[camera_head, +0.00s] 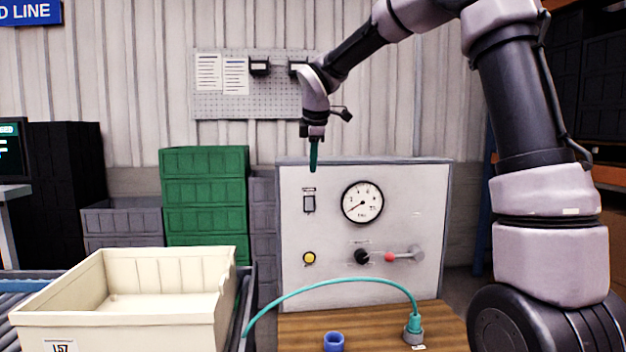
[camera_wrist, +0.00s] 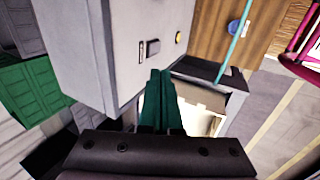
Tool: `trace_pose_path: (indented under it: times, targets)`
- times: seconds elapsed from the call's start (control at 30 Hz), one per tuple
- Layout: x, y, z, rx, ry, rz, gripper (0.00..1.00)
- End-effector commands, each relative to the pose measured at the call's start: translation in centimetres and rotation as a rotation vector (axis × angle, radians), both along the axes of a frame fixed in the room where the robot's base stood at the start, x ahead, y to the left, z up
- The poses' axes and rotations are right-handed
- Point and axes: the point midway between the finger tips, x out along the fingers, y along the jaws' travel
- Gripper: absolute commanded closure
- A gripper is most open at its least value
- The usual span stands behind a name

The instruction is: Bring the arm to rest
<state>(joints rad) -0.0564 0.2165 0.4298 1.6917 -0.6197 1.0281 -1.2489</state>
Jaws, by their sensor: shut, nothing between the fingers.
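My gripper (camera_head: 313,155) hangs from my arm, pointing down, at the upper left of the grey control panel (camera_head: 420,190). Its green fingers are closed together and hold nothing. The fingers (camera_wrist: 160,100) also show in the wrist view, side by side, with the panel's side and front beyond them. In the head view the fingertips are above the panel's switch (camera_head: 309,200); whether they touch the panel cannot be told, but they appear apart from it.
The panel carries a gauge (camera_head: 362,202), a yellow button (camera_head: 309,258), a black knob (camera_head: 362,256) and a red-tipped lever (camera_head: 402,256). A teal hose (camera_head: 330,282) arches over the wooden bench (camera_head: 375,325) near a blue cup (camera_head: 334,342). A cream bin (camera_head: 215,310) and green crates (camera_head: 205,200) stand left.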

Motion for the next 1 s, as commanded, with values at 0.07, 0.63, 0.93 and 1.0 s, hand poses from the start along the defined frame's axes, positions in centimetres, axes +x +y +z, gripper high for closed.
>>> trace_pose_path:
  times: [0.07,0.63,0.93,1.0]
  targets:
    - [-0.2,0.0,0.8,0.000,-0.001,0.000,1.00]
    - [-1.3,-0.9,1.9,0.019,-0.003,-0.054,1.00]
    - [-11.7,-8.5,4.6,0.289,-0.031,-0.618,1.00]
    - [-14.6,-10.4,4.7,0.382,-0.036,-0.778,1.00]
